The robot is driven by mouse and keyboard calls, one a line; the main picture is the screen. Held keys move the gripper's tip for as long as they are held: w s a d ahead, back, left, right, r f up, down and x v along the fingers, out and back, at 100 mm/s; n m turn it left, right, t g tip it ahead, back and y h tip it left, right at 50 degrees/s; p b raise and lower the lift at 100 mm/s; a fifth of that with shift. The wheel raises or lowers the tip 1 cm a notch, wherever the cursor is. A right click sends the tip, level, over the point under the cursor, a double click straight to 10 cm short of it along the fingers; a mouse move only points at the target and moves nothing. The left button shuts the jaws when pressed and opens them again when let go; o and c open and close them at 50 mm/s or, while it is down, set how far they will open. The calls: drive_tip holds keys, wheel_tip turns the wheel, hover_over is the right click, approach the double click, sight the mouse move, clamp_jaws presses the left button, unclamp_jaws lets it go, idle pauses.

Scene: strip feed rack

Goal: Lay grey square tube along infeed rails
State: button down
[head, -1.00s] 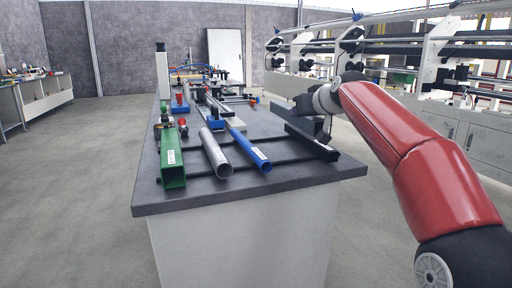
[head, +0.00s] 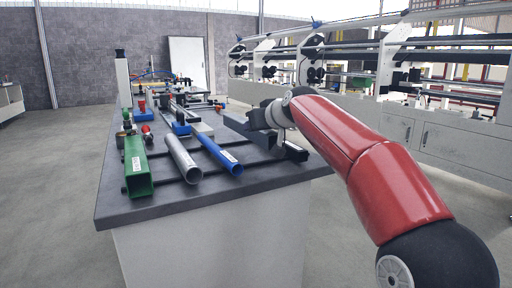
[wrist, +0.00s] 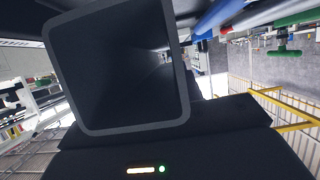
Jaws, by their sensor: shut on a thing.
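My gripper (head: 266,122) is above the right side of the dark table, shut on a dark grey square tube (head: 247,128). In the wrist view, the hollow open end of the grey square tube (wrist: 120,130) faces the camera and fills much of the picture. In the head view, the gripper hides part of the tube. I cannot tell which bars are the infeed rails.
On the dark table (head: 250,189), a green square tube (head: 137,166), a grey round tube (head: 182,159) and a blue round tube (head: 219,156) lie across dark bars. A long white-framed machine with horizontal bars (head: 345,52) stands behind on the right. Open floor lies between.

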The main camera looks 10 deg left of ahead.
sight(258, 141)
drive_tip(key=shift+f+b, duration=0.5)
drive_tip(key=shift+f, duration=1.5)
drive_tip(key=shift+f, duration=0.2)
drive_tip(key=c, duration=0.9)
unclamp_jaws()
drive_tip(key=shift+f, duration=0.1)
